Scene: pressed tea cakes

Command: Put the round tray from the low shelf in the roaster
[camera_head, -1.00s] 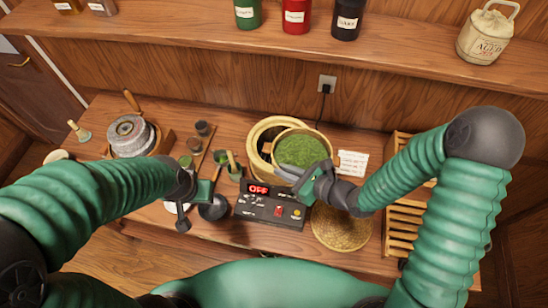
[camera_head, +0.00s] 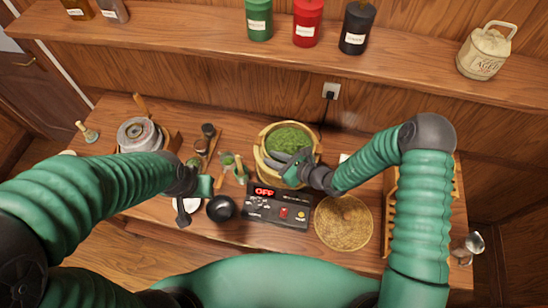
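The round tray (camera_head: 289,138), filled with green leaves, is at the mouth of the pale ring-shaped roaster (camera_head: 262,165) at the back middle of the table. I cannot tell whether it rests in the roaster or hangs just above it. My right gripper (camera_head: 290,160) is at the tray's near rim and appears shut on it; the fingers partly cover the rim and the roaster's front. My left gripper (camera_head: 183,208) is apart from the tray, left of a black bowl (camera_head: 220,208); its finger gap is not clear.
A control box (camera_head: 277,208) reading OFF stands in front of the roaster. A round woven mat (camera_head: 343,222) lies to its right, beside a wooden rack (camera_head: 391,184). A stone mill (camera_head: 138,134) and small tools stand left. A wall shelf (camera_head: 200,35) runs behind.

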